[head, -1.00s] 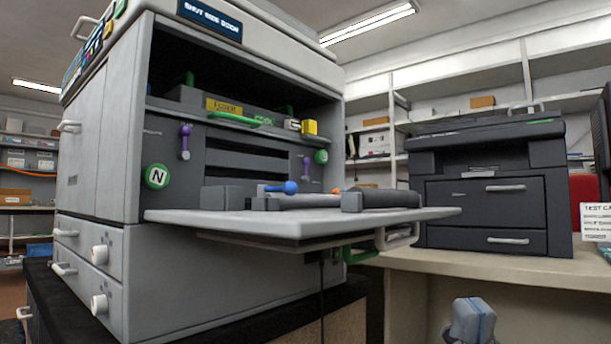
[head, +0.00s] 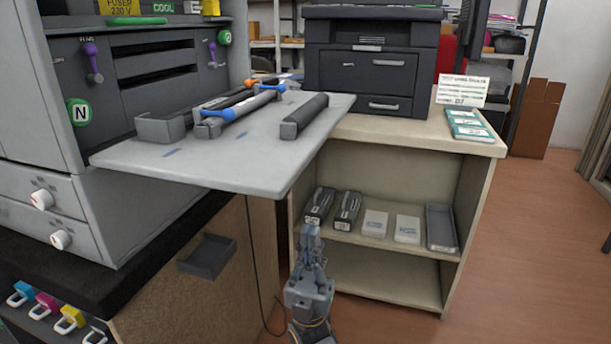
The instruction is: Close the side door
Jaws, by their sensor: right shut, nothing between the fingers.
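The side door (head: 250,165) of the large grey printer (head: 130,190) is folded down open. It lies flat like a shelf, with dark and grey rollers (head: 238,108) and a separate dark block (head: 304,115) on it. My right gripper (head: 311,234) is shut and empty. It shows below the door's right front edge, in front of the low shelf unit, apart from the door. My left gripper is not in view. The door's underside is hidden from this angle.
A black printer (head: 365,60) stands on a beige counter (head: 400,137) at the right. Below it, a shelf (head: 400,252) holds boxes and cartridges. A small tray (head: 208,256) sticks out of the cabinet side at left.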

